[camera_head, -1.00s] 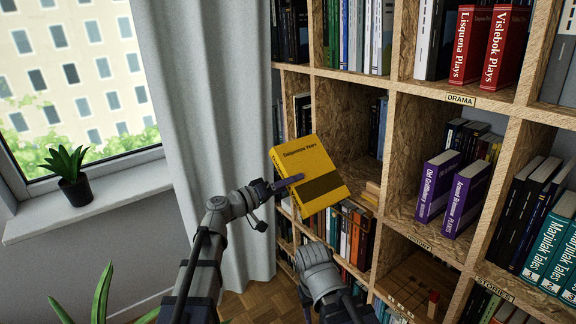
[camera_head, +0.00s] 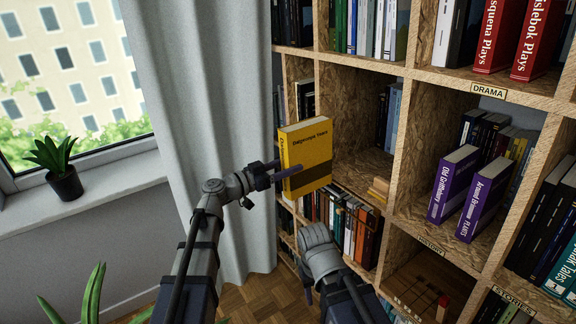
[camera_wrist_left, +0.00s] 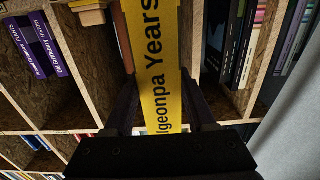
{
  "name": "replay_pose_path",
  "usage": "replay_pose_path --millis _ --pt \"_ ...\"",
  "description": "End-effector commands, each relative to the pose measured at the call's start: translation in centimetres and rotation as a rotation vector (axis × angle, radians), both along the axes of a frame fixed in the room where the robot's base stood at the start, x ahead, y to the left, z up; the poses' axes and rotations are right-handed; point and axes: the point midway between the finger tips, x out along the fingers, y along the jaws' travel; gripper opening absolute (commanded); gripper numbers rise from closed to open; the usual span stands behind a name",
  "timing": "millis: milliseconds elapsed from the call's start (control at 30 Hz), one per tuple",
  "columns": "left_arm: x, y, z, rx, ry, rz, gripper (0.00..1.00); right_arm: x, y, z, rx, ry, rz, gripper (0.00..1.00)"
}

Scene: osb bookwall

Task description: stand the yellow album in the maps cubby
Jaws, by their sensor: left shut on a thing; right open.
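The yellow album (camera_head: 308,150) is held in the air in front of the shelf wall, nearly upright and slightly tilted in the head view. My left gripper (camera_head: 284,174) is shut on its lower left side. In the left wrist view the album (camera_wrist_left: 152,50) stands between the two fingers with lettering along it. Behind it and to its right is an open cubby (camera_head: 345,120) with dark and blue books at its right side and small tan books low in front. No maps label is readable. My right gripper (camera_head: 308,292) is open and empty, low before the shelf, its fingers partly hidden.
Purple books (camera_head: 453,182) stand in the cubby to the right, above a HISTORY label. A DRAMA label (camera_head: 474,90) is higher up. A row of books (camera_head: 345,225) fills the shelf below the album. A curtain (camera_head: 200,90) hangs left; a potted plant (camera_head: 62,165) is on the sill.

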Motion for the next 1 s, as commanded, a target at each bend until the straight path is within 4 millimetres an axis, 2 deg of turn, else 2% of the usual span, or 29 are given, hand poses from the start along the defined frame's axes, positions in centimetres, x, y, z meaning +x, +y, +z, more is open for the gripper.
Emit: replay_pose_path --millis 1000 --pt "0.7 -1.2 -0.4 -0.005 0.001 0.0 0.0 0.0 0.0 -0.5 0.0 0.0 0.0 0.5"
